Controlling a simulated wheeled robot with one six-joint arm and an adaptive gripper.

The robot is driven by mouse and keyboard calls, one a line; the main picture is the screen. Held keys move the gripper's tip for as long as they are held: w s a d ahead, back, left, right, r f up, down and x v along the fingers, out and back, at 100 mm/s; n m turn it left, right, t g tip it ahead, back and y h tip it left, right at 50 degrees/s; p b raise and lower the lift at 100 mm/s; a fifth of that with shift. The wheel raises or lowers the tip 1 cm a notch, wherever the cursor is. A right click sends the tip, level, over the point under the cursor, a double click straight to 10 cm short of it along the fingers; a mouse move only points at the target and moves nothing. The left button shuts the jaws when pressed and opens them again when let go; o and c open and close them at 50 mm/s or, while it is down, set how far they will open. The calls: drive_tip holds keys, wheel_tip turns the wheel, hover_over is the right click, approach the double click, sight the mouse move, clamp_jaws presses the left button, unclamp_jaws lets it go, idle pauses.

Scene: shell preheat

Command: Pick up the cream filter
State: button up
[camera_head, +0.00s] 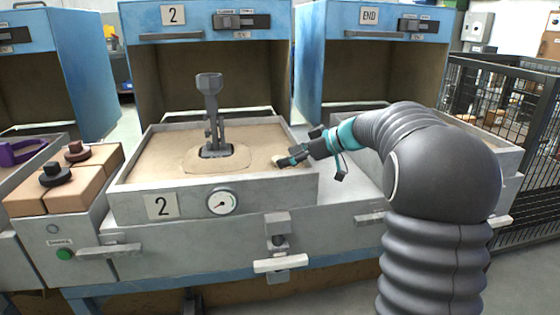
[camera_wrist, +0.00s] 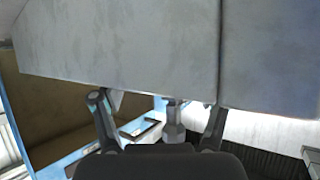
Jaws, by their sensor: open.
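A small cream-coloured piece (camera_head: 277,160) shows at the tip of my gripper (camera_head: 286,161) in the head view. It looks like the cream filter but is too small to be sure. It lies over the right part of the sand bed in box 2. My gripper reaches in from the right, low over the sand, with its fingers apart. In the wrist view the two fingers of my gripper (camera_wrist: 158,104) stand wide apart. No filter shows clearly between them there. I cannot tell whether the fingers touch the cream piece.
A grey pouring cup on a stem (camera_head: 210,100) stands upright in the sand box (camera_head: 240,205), left of my gripper. Brown blocks with knobs (camera_head: 62,180) sit at the left. A blue hood marked 2 (camera_head: 205,20) rises behind. A black mesh fence (camera_head: 500,110) stands at right.

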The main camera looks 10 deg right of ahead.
drive_tip(key=shift+x, duration=0.8)
drive_tip(key=shift+r, duration=0.1)
drive_tip(key=c, duration=0.9)
drive_tip(key=shift+c, duration=0.2)
